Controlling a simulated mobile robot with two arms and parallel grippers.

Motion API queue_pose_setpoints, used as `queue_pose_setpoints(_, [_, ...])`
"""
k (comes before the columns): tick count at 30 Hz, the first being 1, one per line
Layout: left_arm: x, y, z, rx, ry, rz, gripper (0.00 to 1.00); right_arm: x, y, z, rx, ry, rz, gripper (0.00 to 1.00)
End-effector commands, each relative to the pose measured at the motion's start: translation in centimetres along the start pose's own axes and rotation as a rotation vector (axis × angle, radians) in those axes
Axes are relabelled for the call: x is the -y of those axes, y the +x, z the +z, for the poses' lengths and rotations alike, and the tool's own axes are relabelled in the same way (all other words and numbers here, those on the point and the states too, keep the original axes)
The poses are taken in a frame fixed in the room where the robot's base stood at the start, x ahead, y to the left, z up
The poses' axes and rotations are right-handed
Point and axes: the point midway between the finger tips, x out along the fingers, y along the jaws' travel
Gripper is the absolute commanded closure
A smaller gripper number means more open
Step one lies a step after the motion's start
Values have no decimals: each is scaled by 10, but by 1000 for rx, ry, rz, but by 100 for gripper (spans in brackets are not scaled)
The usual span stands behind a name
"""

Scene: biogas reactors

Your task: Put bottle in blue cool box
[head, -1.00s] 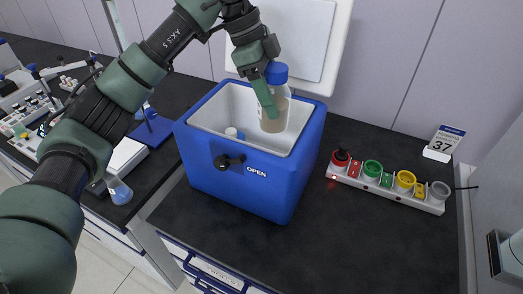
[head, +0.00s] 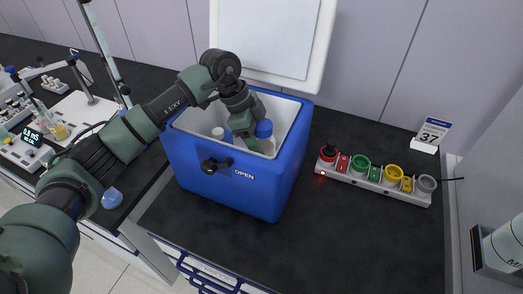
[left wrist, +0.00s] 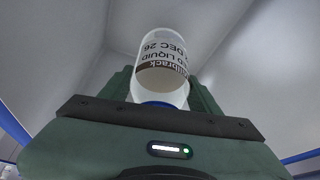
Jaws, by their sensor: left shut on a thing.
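The blue cool box (head: 212,190) stands on the dark bench with its lid raised behind it and its white inside open to view. My left gripper (head: 247,132) reaches down into the box and is shut on a blue-capped bottle (head: 264,129). In the left wrist view the bottle (left wrist: 161,62) is clear with a printed label and brownish contents, between my gripper's fingers (left wrist: 160,92). The box's pale inner walls surround it there. Whether the bottle touches the box floor cannot be told. My right gripper is not in view.
A white rack with red, green, yellow and grey cups (head: 374,180) lies right of the box. Lab equipment (head: 50,128) covers the left bench. The bench front right of the box is clear.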

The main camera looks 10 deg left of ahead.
Motion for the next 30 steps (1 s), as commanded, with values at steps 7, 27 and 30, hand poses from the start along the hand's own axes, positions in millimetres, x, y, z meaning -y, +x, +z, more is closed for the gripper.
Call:
queue_pose_setpoints(7, [0,25,10,-2,-2,1,100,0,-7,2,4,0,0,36])
queue_pose_setpoints(27, [0,40,17,0,0,0,16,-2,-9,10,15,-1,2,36])
queue_pose_setpoints(30, [0,38,17,0,0,-2,16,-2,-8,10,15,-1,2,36])
